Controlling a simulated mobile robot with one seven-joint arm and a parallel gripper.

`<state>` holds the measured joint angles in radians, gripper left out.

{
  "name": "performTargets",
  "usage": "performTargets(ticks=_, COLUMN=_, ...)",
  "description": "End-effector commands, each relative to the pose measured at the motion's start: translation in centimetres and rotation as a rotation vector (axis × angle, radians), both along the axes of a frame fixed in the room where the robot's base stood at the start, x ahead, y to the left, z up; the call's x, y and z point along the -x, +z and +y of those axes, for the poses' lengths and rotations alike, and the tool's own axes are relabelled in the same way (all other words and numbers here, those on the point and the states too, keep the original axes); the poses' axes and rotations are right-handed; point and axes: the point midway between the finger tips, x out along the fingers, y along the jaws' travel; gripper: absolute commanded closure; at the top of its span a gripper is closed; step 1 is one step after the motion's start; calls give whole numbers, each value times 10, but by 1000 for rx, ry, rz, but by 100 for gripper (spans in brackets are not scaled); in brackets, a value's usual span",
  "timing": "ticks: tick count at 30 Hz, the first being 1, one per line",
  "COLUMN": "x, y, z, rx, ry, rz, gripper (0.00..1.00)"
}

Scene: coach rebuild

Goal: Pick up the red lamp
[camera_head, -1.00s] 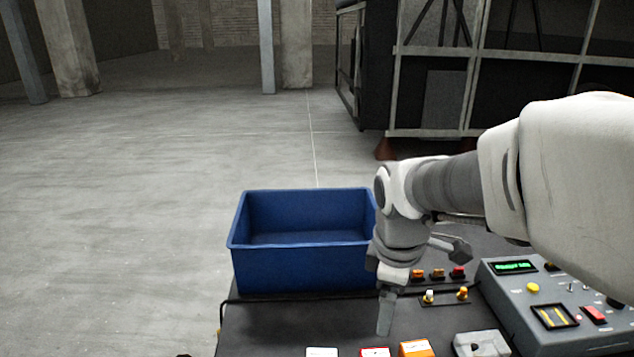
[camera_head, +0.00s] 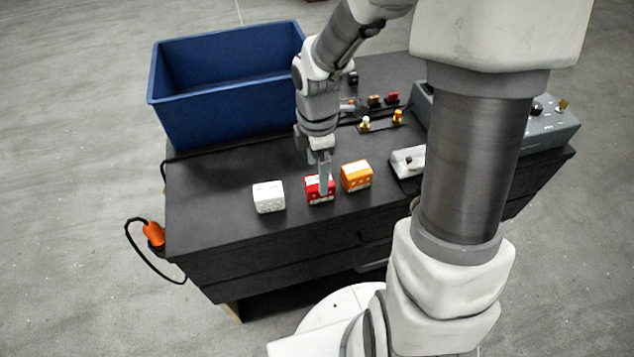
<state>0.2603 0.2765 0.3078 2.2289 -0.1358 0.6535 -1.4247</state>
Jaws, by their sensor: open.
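The red lamp (camera_head: 313,194) is a small red block with a pale top. It stands on the dark bench top (camera_head: 220,222) between a white block and an orange block. My gripper (camera_head: 322,180) points down right at the red lamp, and a grey finger covers part of its front. The jaws are open. Whether a finger touches the lamp, or where the second finger is, I cannot tell.
The white block (camera_head: 268,198) is left of the lamp and the orange block (camera_head: 356,177) is close on its right. A blue bin (camera_head: 185,112) stands at the back left. A grey switch box (camera_head: 407,162) and a control panel (camera_head: 545,128) are to the right.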

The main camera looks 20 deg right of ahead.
Motion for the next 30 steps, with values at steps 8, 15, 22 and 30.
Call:
performTargets(ticks=8, x=-1, y=-23, z=-1, rx=0, ry=-1, rz=2, gripper=7)
performTargets(ticks=15, x=-5, y=-58, z=-5, rx=0, ry=0, rz=3, gripper=7)
performTargets(ticks=22, x=-5, y=-68, z=-4, rx=0, ry=-1, rz=0, gripper=7)
performTargets(ticks=30, x=-5, y=-67, z=-5, rx=0, ry=-2, rz=0, gripper=31)
